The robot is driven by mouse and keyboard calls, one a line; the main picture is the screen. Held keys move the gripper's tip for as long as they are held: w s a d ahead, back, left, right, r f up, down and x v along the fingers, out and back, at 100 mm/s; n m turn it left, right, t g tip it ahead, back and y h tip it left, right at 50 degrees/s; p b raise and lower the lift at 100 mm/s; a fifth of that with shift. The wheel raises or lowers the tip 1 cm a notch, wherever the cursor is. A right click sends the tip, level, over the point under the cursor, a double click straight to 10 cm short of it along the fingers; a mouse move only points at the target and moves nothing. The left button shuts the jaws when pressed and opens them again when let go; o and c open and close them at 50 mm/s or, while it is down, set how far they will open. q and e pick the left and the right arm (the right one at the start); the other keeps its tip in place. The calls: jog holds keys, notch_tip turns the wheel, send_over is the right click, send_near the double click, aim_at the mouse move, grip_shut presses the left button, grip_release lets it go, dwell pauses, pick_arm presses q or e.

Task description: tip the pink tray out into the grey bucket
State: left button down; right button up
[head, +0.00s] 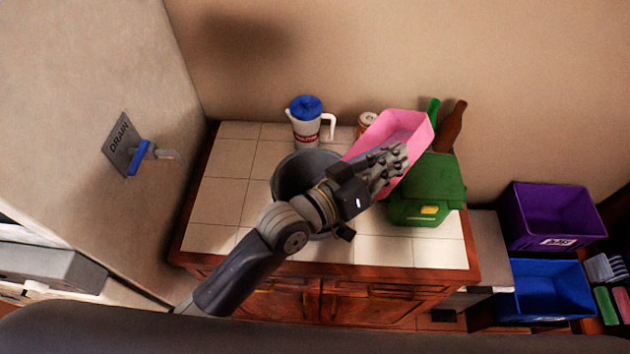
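The pink tray (419,126) is in the head view, tilted above the right part of the tiled counter. My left gripper (392,168) is at the tray's near side and overlaps it. The fingers look closed together at its edge, but whether they grip it is hard to tell. The grey bucket (292,174) stands on the counter to the left of the tray, partly hidden by my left arm. The bucket's inside is dark and its contents cannot be made out. My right gripper is not in view.
A white pitcher with a blue lid (306,126) stands behind the bucket. A can (368,122), a green box (427,190), and green and brown bottles (451,127) are near the tray. Purple (556,216) and blue (545,290) bins sit right. The counter's left (222,188) is clear.

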pick_arm(q)
jog(key=shift+w+a+r+n+b, duration=0.15)
jog(key=shift+a+n+b, duration=0.45)
jog(key=shift+b, duration=0.8)
jog(key=shift+w+a+r+n+t+h+b, duration=0.25)
jog(key=shift+a+r+n+t+h+b, duration=0.35)
jog(key=shift+a+b, duration=0.45)
jog(key=shift+w+r+b, duration=0.1)
jog(key=shift+r+b, duration=0.1)
jog(key=shift+b, duration=0.2)
jog(key=shift+w+a+r+n+t+h+b, duration=0.15)
jog(key=shift+a+r+n+t+h+b, duration=0.2)
jog(key=shift+a+n+b, duration=0.4)
jog(key=shift+r, duration=0.1)
